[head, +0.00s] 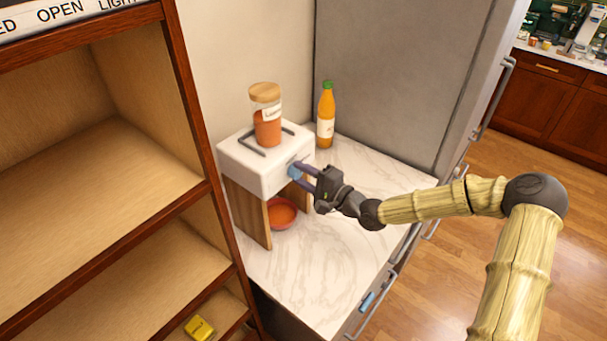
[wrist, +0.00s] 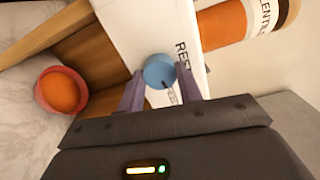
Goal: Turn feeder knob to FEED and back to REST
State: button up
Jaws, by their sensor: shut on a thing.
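The feeder is a white box (head: 252,172) on wooden legs, standing on a marble counter. Its blue knob (head: 294,171) is on the front face. The knob also shows in the wrist view (wrist: 159,70), beside printed letters that read as REST, partly cut off. Dark marks show just below the knob, too small to read. My gripper (head: 299,172) has its purple fingers on either side of the knob and is shut on it; the wrist view shows the same (wrist: 160,76). The knob's exact turn angle is unclear.
A lentil jar (head: 267,118) with orange contents sits on the feeder. A red bowl (head: 284,213) with orange contents stands beneath it. An orange bottle (head: 326,115) stands behind right. Wooden shelves (head: 90,190) stand left, a grey fridge (head: 410,70) behind. The front counter is clear.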

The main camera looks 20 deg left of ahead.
jog(key=shift+m, duration=0.7)
jog(key=shift+f, duration=0.1)
jog(key=o, duration=1)
jog(key=shift+d, duration=0.15)
jog(key=b+v, duration=0.5)
jog(key=v, duration=1.2)
jog(key=shift+s+d, duration=0.1)
